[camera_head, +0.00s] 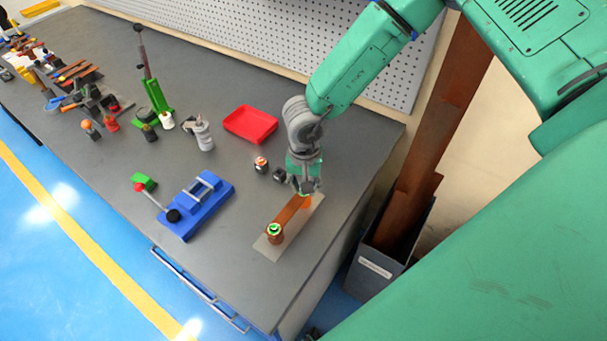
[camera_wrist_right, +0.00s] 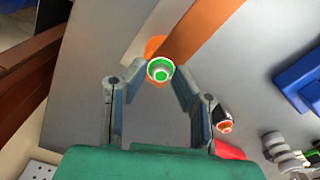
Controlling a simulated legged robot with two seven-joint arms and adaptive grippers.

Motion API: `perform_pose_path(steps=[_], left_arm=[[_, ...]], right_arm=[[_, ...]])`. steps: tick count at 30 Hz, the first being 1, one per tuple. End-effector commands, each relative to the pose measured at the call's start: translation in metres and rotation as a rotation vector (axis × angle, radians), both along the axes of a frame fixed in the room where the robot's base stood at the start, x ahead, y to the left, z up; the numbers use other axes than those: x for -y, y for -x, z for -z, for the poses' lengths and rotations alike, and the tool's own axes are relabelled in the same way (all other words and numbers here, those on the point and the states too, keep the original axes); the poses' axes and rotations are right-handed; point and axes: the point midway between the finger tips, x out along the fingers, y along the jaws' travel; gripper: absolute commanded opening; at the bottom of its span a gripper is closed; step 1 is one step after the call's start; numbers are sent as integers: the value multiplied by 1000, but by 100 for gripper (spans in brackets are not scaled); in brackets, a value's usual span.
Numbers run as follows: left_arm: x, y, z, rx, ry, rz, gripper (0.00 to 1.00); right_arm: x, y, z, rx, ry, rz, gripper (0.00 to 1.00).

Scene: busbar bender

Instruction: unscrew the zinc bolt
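My right gripper (camera_head: 305,185) reaches down over the far end of a copper bar (camera_head: 290,215), which lies on a thin grey plate (camera_head: 265,246). In the right wrist view, the fingertips (camera_wrist_right: 158,74) close in on both sides of a small round bolt (camera_wrist_right: 160,69) with a bright green ring and pale centre. They appear to touch it. An orange round piece (camera_wrist_right: 154,46) shows behind the bolt at the bar's end. In the head view the gripper hides this bolt. A second green-ringed bolt (camera_head: 274,229) stands at the bar's near end. My left gripper is out of view.
A blue bender (camera_head: 195,205) with a red-knobbed lever stands to the left. The table's right edge is close; a bin (camera_head: 375,272) with brown bars stands beyond it.

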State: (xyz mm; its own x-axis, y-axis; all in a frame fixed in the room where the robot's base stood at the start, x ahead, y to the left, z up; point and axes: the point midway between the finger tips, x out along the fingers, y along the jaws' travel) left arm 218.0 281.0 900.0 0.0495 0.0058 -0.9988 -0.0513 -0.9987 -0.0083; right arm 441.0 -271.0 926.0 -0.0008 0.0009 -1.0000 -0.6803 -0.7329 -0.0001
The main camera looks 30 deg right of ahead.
Motion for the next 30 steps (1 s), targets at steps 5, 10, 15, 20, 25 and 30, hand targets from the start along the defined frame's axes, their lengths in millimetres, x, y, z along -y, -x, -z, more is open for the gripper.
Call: perform_pose_path(steps=[5,10,15,20,25,30], left_arm=[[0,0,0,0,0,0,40],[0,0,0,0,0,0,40],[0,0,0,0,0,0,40],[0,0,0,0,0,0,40],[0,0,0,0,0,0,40],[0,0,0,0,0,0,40]], right_arm=[[0,1,0,-1,1,261,24],[0,1,0,0,0,399,24],[0,1,0,0,0,409,24],[0,1,0,0,0,429,24],[0,1,0,0,0,504,24],[0,1,0,0,0,502,24]])
